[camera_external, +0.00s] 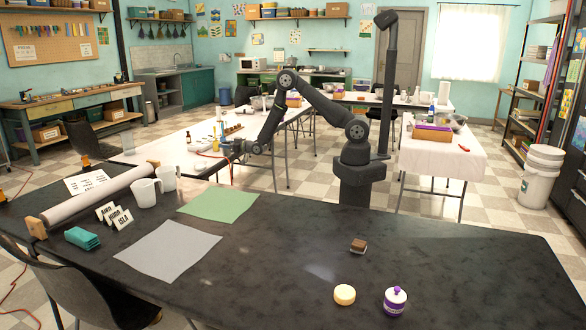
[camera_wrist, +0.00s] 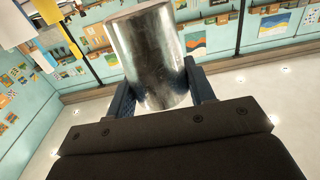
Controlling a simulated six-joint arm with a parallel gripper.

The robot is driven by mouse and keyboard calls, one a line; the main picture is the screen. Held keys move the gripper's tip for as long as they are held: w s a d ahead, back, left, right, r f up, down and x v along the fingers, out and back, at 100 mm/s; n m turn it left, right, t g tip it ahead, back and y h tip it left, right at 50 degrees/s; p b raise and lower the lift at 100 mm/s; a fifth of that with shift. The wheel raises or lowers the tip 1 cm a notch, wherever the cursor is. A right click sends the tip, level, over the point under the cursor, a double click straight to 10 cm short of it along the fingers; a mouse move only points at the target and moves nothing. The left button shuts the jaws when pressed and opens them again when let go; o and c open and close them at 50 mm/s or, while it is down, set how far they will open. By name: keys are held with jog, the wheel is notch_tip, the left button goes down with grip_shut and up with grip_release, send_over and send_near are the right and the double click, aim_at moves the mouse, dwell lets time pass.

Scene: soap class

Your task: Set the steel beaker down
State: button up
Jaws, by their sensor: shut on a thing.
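In the wrist view, a shiny steel beaker (camera_wrist: 150,55) sits between the two blue fingers of my gripper (camera_wrist: 158,88). The gripper is shut on it, and the beaker looks tilted in that view. In the external view, my gripper (camera_external: 228,149) is held out to the left of my base, above the far side of the dark table (camera_external: 290,235). The beaker is too small and cluttered to make out clearly there.
A green sheet (camera_external: 218,204) and a grey sheet (camera_external: 167,250) lie bare on the dark table. White jugs (camera_external: 145,193), name cards (camera_external: 121,217), a long roll (camera_external: 98,200) and teal cloths (camera_external: 82,238) stand left. A purple-and-white jar (camera_external: 395,302) and cream disc (camera_external: 344,295) sit right.

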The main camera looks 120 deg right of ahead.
jog(key=s+d+r+m+g+h, duration=0.1)
jog(key=s+d+m+g+h, duration=0.1)
jog(key=s+d, duration=0.4)
jog(key=s+d+r+m+g+h, duration=0.2)
jog(key=s+d, duration=0.5)
jog(key=d, duration=0.9)
jog(key=shift+s+d+r+g, duration=0.15)
jog(key=shift+d+r+g, duration=0.1)
jog(key=shift+g, duration=0.45)
jog(key=shift+w+a+f, duration=0.35)
jog(key=shift+w+f, duration=1.4)
jog(key=shift+w, duration=0.15)
jog(key=shift+w+a+f, duration=0.35)
jog(key=shift+w+f, duration=1.45)
jog(key=shift+w, duration=0.15)
jog(key=shift+w+a+f, duration=0.35)
jog(key=shift+w+f, duration=1.4)
jog(key=shift+w, duration=0.15)
jog(key=shift+f, duration=0.15)
jog(key=o, duration=1)
